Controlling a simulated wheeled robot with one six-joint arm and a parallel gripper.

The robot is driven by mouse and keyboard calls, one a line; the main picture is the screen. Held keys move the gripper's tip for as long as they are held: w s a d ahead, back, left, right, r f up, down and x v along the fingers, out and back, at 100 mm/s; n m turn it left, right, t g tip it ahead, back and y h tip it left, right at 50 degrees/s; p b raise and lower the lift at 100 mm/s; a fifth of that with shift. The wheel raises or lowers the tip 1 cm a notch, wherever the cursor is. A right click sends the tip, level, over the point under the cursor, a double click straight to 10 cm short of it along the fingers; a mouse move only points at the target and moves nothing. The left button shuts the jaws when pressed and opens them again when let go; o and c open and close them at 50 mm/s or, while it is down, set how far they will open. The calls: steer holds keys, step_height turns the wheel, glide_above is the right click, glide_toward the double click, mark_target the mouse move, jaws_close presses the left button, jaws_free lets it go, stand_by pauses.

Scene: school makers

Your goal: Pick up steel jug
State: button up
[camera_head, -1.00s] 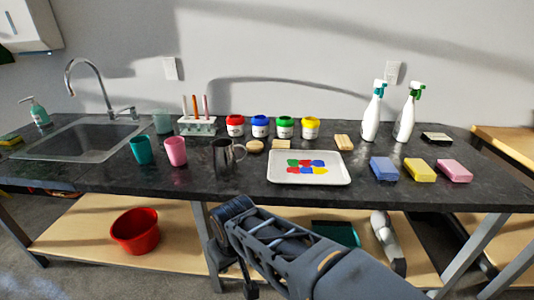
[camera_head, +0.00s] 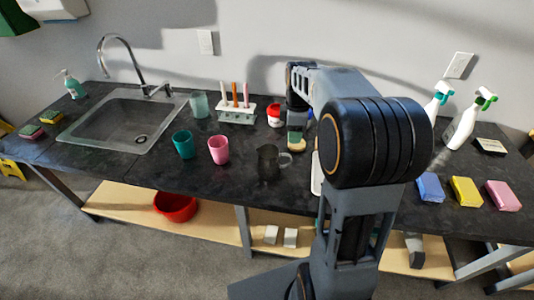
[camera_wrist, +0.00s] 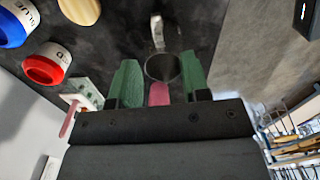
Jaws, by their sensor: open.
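The steel jug (camera_head: 268,163) stands upright on the dark countertop, its handle on the right in the head view. In the wrist view the jug (camera_wrist: 161,67) shows its round mouth, with the handle (camera_wrist: 157,30) pointing up the picture. My gripper (camera_wrist: 160,82) is open, its two green fingers on either side of the jug's mouth in that picture. No contact with the jug shows. In the head view my gripper (camera_head: 297,130) is above the counter, behind and right of the jug.
A pink cup (camera_head: 219,150) and a teal cup (camera_head: 183,144) stand left of the jug. A test-tube rack (camera_head: 237,112) and red-lidded jar (camera_head: 274,115) are behind. Sponges (camera_head: 466,190) lie at the right. My arm hides much of the middle counter, including most of the white tray.

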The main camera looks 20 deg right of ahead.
mark_target(291, 158)
step_height(291, 158, down, 7)
steer(key=shift+r, duration=0.1)
steer(key=shift+w+f, duration=0.2)
steer(key=shift+f, duration=1.15)
steer(key=shift+w+f, duration=0.15)
steer(key=shift+f, duration=1.15)
steer(key=shift+c, duration=0.2)
jaws_close()
